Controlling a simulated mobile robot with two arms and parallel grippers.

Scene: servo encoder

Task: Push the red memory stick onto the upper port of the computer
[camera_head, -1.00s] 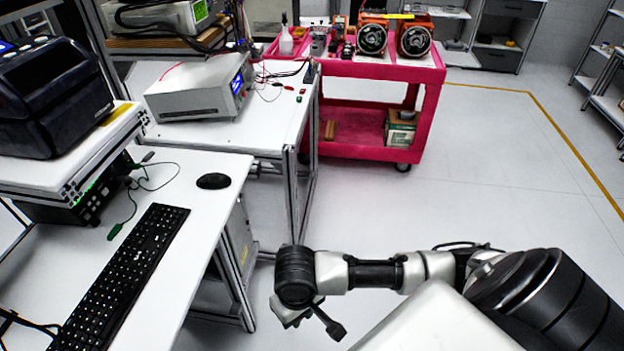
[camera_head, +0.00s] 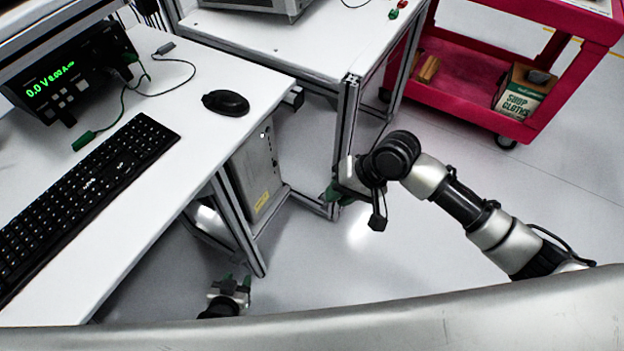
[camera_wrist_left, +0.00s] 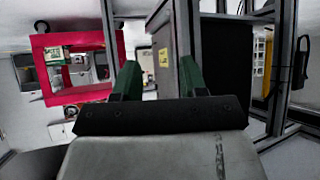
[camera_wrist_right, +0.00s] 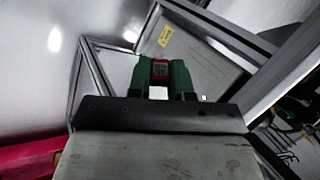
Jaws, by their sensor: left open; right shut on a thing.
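The computer is a grey tower (camera_head: 255,172) under the desk, with a yellow label on its side. It also shows in the right wrist view (camera_wrist_right: 192,55) and in the left wrist view (camera_wrist_left: 164,60). My right gripper (camera_head: 332,193) is to the right of the tower, apart from it in the head view. It is shut on the red memory stick (camera_wrist_right: 160,69), whose red end shows between the green fingers. My left gripper (camera_head: 238,282) is low, below the desk and tower, with its green fingers open and empty (camera_wrist_left: 156,80). I cannot make out the upper port.
The white desk (camera_head: 190,165) carries a keyboard (camera_head: 85,190), a mouse (camera_head: 226,103) and a green-lit power supply (camera_head: 70,85). A metal frame post (camera_head: 347,130) stands close behind my right gripper. A red cart (camera_head: 455,80) is at the back right. Floor at right is clear.

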